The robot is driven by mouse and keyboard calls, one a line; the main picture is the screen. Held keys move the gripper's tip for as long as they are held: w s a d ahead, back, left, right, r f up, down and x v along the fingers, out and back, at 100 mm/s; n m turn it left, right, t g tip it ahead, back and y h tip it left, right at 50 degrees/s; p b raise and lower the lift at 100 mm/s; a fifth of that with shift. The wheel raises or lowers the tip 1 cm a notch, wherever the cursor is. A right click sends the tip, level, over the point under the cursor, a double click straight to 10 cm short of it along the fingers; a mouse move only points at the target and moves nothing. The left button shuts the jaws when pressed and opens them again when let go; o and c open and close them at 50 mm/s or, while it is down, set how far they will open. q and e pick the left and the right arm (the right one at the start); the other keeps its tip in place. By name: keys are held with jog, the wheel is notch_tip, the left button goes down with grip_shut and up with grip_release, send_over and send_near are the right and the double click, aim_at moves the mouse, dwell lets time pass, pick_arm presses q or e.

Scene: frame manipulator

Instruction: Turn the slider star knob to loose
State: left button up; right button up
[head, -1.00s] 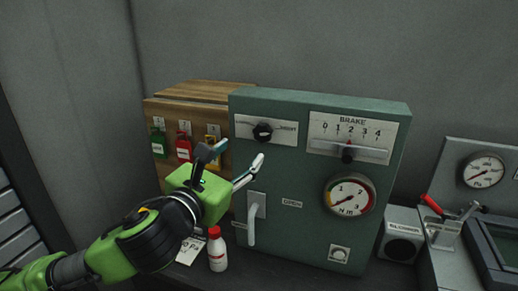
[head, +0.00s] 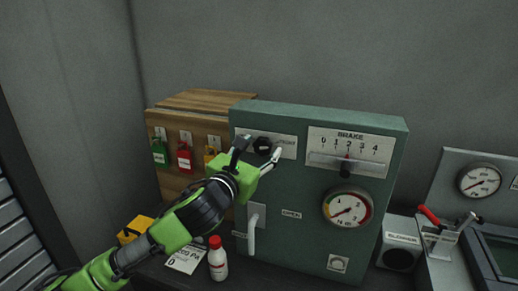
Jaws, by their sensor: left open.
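A black star knob (head: 263,146) sits on a white label plate (head: 288,148) at the upper left of the green box (head: 300,190). The plate's lettering is too small to read with certainty, and the arm partly covers its left side. My left gripper (head: 259,153) is open in front of the plate, with one finger at each side of the knob. I cannot tell whether the fingers touch it. My right gripper is not in view.
A brake slider (head: 346,165) and a round gauge (head: 348,208) are on the box's right side. A wooden rack (head: 165,122) with coloured padlocks stands at left.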

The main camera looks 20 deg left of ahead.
pick_arm(q)
jog(key=c, duration=1.1)
